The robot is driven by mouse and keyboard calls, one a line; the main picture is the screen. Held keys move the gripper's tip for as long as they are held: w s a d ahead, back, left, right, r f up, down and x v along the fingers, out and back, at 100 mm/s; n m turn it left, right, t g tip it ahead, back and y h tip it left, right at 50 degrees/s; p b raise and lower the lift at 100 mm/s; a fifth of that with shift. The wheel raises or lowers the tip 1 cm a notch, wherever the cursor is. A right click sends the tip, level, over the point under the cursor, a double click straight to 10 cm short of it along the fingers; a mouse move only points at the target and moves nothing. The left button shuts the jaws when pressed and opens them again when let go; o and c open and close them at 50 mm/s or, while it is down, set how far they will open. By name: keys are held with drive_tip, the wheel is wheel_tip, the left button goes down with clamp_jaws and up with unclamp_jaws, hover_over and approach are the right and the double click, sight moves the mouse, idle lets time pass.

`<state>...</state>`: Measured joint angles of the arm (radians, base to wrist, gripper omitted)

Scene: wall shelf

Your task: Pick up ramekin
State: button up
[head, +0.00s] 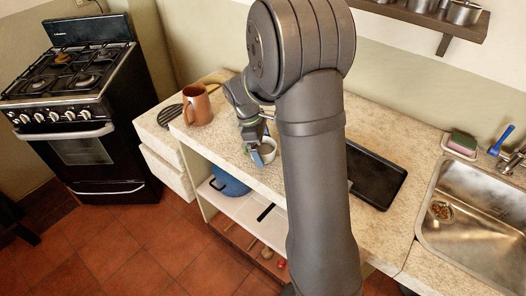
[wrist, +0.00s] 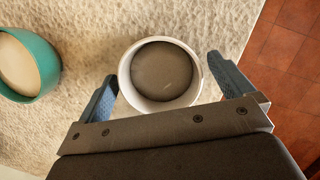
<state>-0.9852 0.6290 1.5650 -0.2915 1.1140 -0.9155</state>
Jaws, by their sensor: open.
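The ramekin (wrist: 126,82) is a small white round cup with a dark grey inside, upright on the speckled counter. In the wrist view it stands between the two blue fingers of my open gripper (wrist: 160,88), with a gap showing on each side. In the head view the ramekin (head: 267,151) is partly hidden by my arm and gripper (head: 262,152), near the counter's front edge. I cannot tell the gripper's exact height over the counter.
A teal cup (wrist: 45,62) stands left of the ramekin in the wrist view. A brown pitcher (head: 197,106) is on the counter's left part. A black tray (head: 375,177) and a sink (head: 480,225) are to the right. The counter's front edge drops to a tiled floor (head: 110,235).

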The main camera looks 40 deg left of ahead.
drive_tip(key=shift+f, duration=0.2)
drive_tip(key=c, duration=1.2)
drive_tip(key=shift+r, duration=0.2)
